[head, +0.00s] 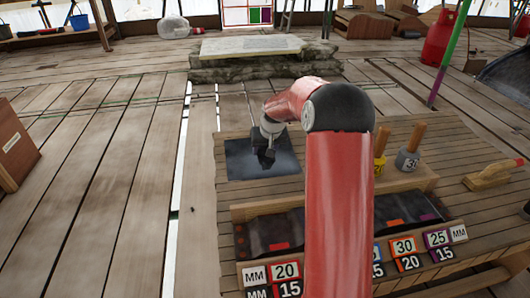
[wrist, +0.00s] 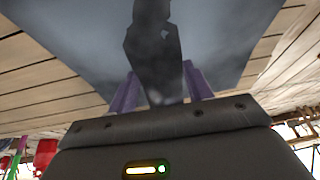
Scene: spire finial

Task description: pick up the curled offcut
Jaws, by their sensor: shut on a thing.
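My gripper (head: 264,152) is over the dark square sheet (head: 240,166) at the table's far left in the head view. In the wrist view its two purple fingers (wrist: 160,90) are shut on a dark grey, jagged-edged piece, the curled offcut (wrist: 154,48). The offcut sticks out past the fingertips, with the blue-grey sheet (wrist: 70,35) behind it. I cannot tell whether it still touches the sheet. In the head view the offcut cannot be made out from the dark gripper.
A tray (head: 270,232) with number labels is at the table's front, partly hidden by my arm. A stone slab (head: 250,46) lies behind the table.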

